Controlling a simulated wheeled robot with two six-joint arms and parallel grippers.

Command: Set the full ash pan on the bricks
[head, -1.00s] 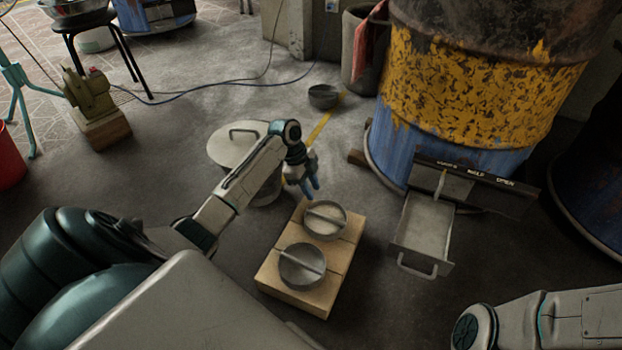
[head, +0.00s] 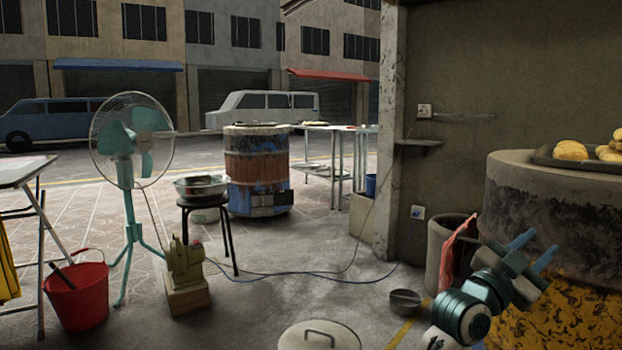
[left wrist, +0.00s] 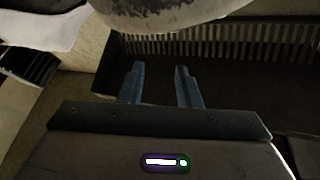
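My left gripper (head: 544,243) is raised in front of the big barrel oven at the right of the head view. Its two blue fingers stand apart with nothing between them. The left wrist view also shows the two fingers (left wrist: 160,75) spread and empty. The bricks and the two round pans on them are outside the head view now, so I cannot tell how they stand. A small round grey pan (head: 405,298) sits on the floor left of the gripper; I cannot tell what it holds. My right gripper is not in view.
The barrel oven (head: 540,205) fills the right side, with a tray of buns (head: 571,150) on top. A round lid (head: 319,336) lies at the bottom edge. A fan (head: 132,145), red bucket (head: 76,295) and stool (head: 207,205) stand left.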

